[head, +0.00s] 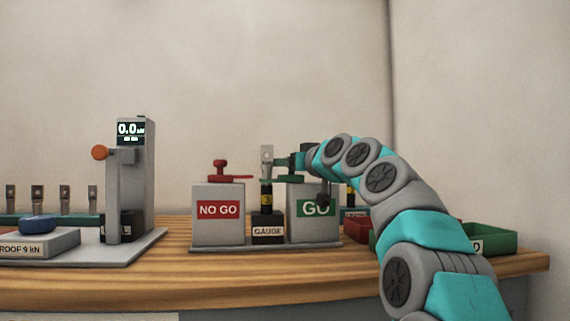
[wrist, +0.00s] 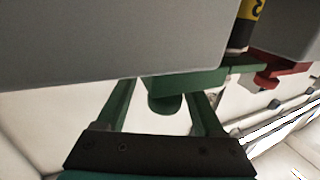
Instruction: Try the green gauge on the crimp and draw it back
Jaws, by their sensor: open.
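The green gauge (wrist: 185,80) lies along the edge of the grey GO block (wrist: 90,40) in the wrist view, its rounded knob (wrist: 166,103) between my fingers. My gripper (head: 287,162) is open, with a finger on each side of the knob and visible gaps. In the head view the green gauge (head: 275,180) shows as a thin strip at the GO block's top, partly hidden by my gripper. The crimp piece, a metal lug on a black and yellow cable (head: 266,190), stands upright in the GAUGE holder (head: 268,231). Contact between gauge and crimp cannot be told.
The red gauge (head: 230,176) rests on the NO GO block (head: 218,232) to the left. A press with a display (head: 132,180) and a row of lugs (head: 65,197) stand further left. A green tray (head: 492,236) and red tray (head: 358,233) are at right, partly behind my arm.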

